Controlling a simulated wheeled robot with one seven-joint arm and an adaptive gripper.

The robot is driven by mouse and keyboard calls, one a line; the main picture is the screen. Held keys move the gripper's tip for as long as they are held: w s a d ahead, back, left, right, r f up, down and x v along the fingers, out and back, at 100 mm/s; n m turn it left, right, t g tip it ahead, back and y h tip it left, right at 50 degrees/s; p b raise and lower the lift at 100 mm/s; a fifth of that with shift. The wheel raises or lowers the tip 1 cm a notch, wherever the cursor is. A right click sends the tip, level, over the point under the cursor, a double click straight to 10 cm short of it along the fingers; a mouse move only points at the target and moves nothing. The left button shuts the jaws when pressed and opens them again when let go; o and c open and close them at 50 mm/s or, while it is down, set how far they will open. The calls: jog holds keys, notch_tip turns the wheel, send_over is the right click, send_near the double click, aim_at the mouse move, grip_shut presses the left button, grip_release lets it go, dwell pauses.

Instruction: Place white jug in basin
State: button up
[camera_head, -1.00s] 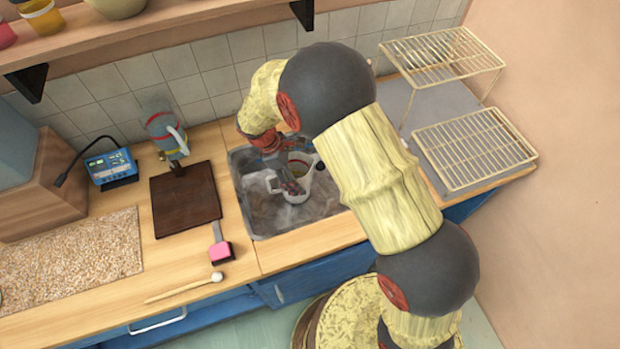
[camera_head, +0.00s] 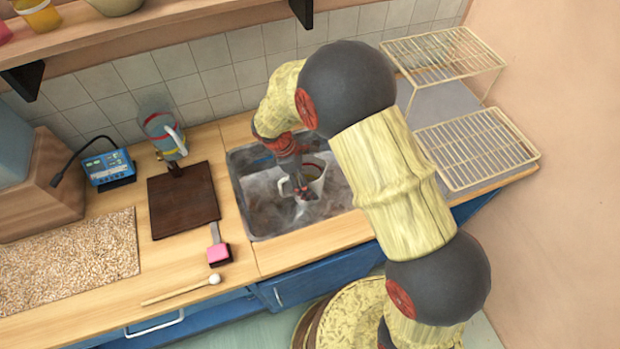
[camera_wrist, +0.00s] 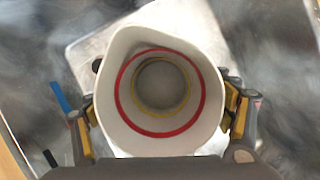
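The white jug (camera_head: 317,182) is inside the outline of the metal basin (camera_head: 243,212) in the head view, with its handle to the left. In the wrist view I look straight down into the jug (camera_wrist: 118,120), which has red and yellow rings inside. My gripper (camera_head: 303,187) has one finger on each side of the jug, and the fingers (camera_wrist: 162,118) appear pressed against its wall. The jug looks roughly upright. Its base is hidden, so I cannot tell whether it touches the basin floor.
A blue-grey jug-like vessel (camera_head: 160,132), a dark board (camera_head: 183,205) and a pink-ended tool (camera_head: 218,253) are left of the basin. A mallet (camera_head: 182,290) lies near the front edge. Wire racks (camera_head: 476,148) stand to the right. A shelf (camera_head: 150,30) overhangs the back.

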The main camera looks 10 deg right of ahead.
jog(key=shift+o, duration=0.5)
jog(key=p+v, duration=0.2)
jog(key=v, duration=0.3)
jog(key=w+a+p, duration=0.2)
jog(key=a, duration=0.9)
jog(key=shift+w+a, duration=0.2)
jog(key=shift+a, duration=0.2)
jog(key=shift+r, duration=0.2)
